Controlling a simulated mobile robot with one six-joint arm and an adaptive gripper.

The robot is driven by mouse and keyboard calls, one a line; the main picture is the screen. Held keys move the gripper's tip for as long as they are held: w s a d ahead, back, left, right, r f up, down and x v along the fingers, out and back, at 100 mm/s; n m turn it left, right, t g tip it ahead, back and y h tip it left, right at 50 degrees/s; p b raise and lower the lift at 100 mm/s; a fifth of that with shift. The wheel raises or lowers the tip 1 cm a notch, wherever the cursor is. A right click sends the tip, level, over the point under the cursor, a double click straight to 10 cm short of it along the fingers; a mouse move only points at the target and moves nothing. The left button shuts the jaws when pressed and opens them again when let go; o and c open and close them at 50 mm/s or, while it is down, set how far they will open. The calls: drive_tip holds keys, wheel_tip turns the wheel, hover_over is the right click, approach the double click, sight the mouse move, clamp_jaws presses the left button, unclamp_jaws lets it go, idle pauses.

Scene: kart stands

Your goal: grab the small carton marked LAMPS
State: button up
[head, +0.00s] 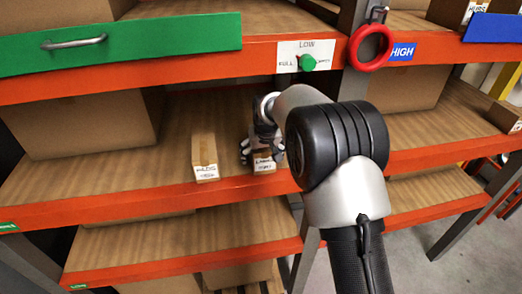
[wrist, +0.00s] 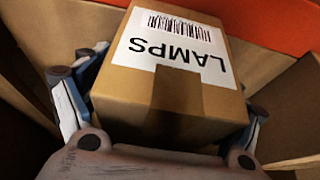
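The small carton marked LAMPS (wrist: 170,95) is brown with a white barcode label and fills the middle of the wrist view, its lettering upside down there. In the head view the LAMPS carton (head: 264,164) sits at the front edge of the middle shelf, partly hidden by my gripper (head: 261,150). My gripper's fingers stand on either side of the carton. In the wrist view my gripper (wrist: 170,105) looks open, with narrow gaps between fingers and carton; contact is not clear.
A long narrow carton with a white label (head: 204,155) stands just left on the same middle shelf (head: 110,178). A large box (head: 80,120) is farther left.

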drive_tip(key=shift+s+f, duration=0.1)
drive_tip(key=shift+f, duration=0.05)
drive_tip(key=c, duration=1.2)
drive_tip(key=shift+c, duration=0.2)
